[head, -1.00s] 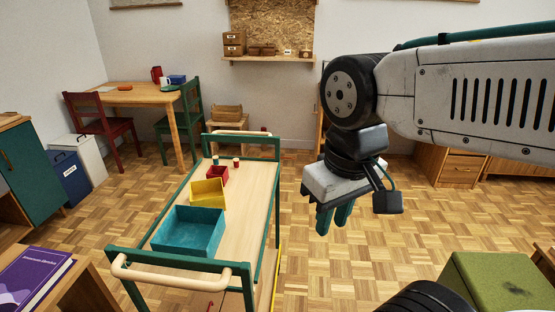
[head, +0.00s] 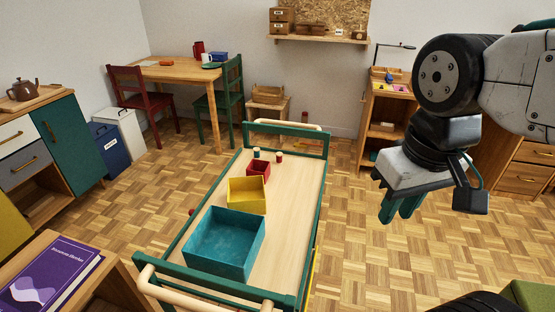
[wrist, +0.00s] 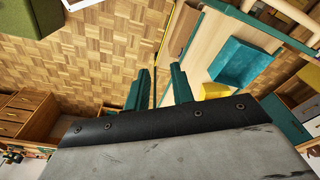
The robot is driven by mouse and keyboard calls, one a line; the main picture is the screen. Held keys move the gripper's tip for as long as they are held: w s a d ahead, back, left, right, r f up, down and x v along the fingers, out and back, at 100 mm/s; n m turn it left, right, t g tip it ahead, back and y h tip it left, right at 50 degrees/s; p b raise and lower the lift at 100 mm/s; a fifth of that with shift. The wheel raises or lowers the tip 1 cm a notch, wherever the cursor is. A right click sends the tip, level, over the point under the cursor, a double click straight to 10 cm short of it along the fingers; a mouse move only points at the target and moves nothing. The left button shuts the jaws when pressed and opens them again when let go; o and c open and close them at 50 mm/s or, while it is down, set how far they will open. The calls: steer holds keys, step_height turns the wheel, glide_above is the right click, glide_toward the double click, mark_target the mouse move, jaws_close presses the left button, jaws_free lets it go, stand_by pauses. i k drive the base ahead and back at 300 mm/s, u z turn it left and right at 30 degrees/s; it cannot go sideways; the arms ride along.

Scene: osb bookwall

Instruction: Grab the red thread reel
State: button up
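A small red reel with a pale end (head: 279,157) stands on the far end of the trolley's wooden top. A similar small teal reel (head: 256,152) stands just left of it. My gripper (head: 400,208) hangs to the right of the trolley, above the floor and well apart from the reels. In the wrist view its two teal fingers (wrist: 158,84) are spread with nothing between them. The reels cannot be made out in the wrist view.
The green-framed trolley (head: 293,222) carries a red box (head: 259,170), a yellow box (head: 247,196) and a large teal box (head: 224,243) in front of the reels. Its raised end rail (head: 290,143) stands behind them. Parquet floor (head: 355,235) is clear right of the trolley.

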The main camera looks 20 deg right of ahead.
mark_target(279, 155)
steer(key=k, duration=1)
steer(key=z, duration=1)
steer(key=i, duration=4.65)
steer(key=u, duration=2.95)
steer(key=k, duration=0.55)
steer(key=u, duration=0.05)
